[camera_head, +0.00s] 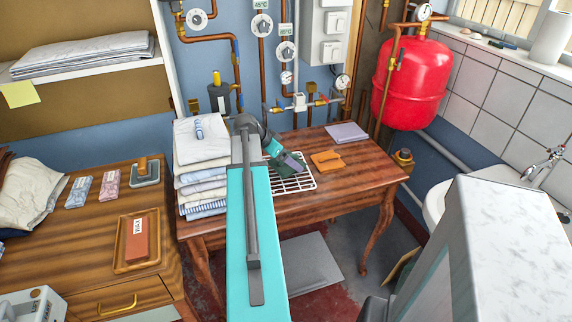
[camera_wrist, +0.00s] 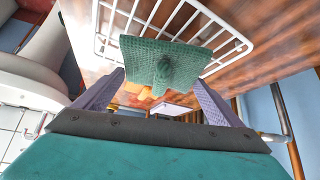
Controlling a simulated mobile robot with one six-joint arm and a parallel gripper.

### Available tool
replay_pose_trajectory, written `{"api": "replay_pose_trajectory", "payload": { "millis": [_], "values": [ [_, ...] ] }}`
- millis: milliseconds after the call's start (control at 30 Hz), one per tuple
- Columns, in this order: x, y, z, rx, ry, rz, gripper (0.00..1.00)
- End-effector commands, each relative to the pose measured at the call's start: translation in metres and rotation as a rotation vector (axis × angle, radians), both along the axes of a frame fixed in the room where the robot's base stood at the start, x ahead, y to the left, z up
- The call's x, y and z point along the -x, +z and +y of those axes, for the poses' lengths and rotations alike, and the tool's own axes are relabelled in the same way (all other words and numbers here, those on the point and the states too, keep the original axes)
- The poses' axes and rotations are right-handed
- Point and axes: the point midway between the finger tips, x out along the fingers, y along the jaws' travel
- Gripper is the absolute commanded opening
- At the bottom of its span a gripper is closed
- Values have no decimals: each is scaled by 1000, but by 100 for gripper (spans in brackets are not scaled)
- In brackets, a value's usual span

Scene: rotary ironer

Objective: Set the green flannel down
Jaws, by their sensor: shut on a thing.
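The green flannel (camera_head: 283,170) is a small folded textured cloth at the end of my arm, over the near left part of the white wire rack (camera_head: 305,184) on the wooden table. In the wrist view the green flannel (camera_wrist: 168,62) sits between the two purple-grey fingers of my gripper (camera_wrist: 160,84), with the white rack (camera_wrist: 225,30) behind it. My gripper (camera_head: 286,163) is shut on the flannel. I cannot tell whether the flannel touches the rack. My arm hides part of the table and the rack's left side.
An orange cloth (camera_head: 327,160) and a lilac cloth (camera_head: 347,132) lie on the table right of and behind the rack. A stack of folded linen (camera_head: 201,165) stands close left of my arm. Pipes and a red tank (camera_head: 411,82) are behind. The table's right front is clear.

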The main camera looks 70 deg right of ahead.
Motion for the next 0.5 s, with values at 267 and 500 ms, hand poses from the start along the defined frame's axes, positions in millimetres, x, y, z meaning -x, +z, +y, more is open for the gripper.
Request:
{"api": "replay_pose_trajectory", "payload": {
  "millis": [267,500],
  "values": [
    [0,-23,0,0,-1,1,65],
    [0,-26,0,1,0,1,65]
  ]
}}
